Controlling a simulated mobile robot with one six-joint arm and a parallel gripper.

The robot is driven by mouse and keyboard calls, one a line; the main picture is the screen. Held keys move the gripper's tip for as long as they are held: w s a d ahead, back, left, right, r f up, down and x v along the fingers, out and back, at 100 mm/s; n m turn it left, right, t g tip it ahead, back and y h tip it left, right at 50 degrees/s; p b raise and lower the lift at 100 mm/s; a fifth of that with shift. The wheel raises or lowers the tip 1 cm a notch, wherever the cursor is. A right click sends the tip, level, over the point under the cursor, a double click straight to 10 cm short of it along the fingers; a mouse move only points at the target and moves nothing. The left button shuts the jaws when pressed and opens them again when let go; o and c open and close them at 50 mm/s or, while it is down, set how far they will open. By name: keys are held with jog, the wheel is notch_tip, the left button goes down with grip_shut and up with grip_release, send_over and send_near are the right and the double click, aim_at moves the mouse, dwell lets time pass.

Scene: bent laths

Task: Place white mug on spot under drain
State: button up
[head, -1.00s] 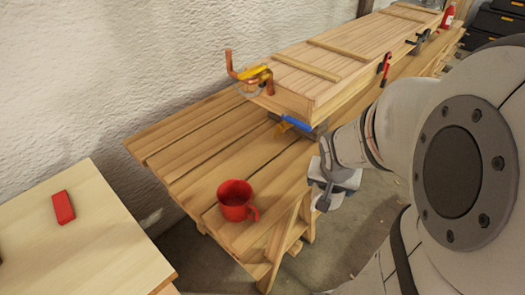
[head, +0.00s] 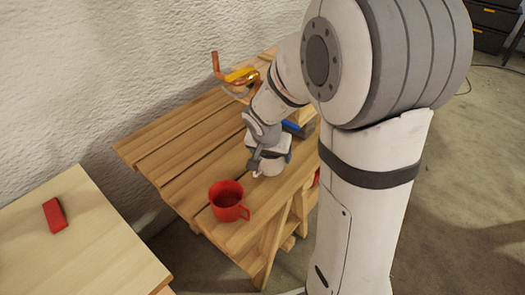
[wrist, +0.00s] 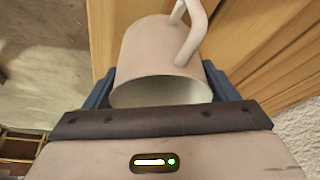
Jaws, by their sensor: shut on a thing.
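My gripper (wrist: 163,84) is shut on the white mug (wrist: 155,52), with a dark blue finger at each side of it. In the wrist view the mug's open rim faces the gripper's palm and its handle points up and right. In the head view my gripper (head: 264,150) is low over the slatted wooden bench, behind the red mug. The white mug is hard to tell from my gripper there. The copper pipe (head: 216,65) with a yellow lever (head: 240,75) stands at the end of the wooden box. I cannot make out the drain spot; my arm covers part of the bench.
A red mug (head: 228,212) stands at the bench's (head: 177,160) near end, close to my gripper. My arm hides most of the wooden box. A red block (head: 55,214) lies on the separate pale table (head: 85,250) at left. Bench slats at left are clear.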

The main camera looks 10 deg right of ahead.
jog(key=shift+w+a, duration=0.55)
jog(key=shift+w, duration=0.2)
jog(key=shift+w+a+f, duration=0.1)
jog(key=shift+f, duration=0.2)
jog(key=shift+f+b, duration=0.35)
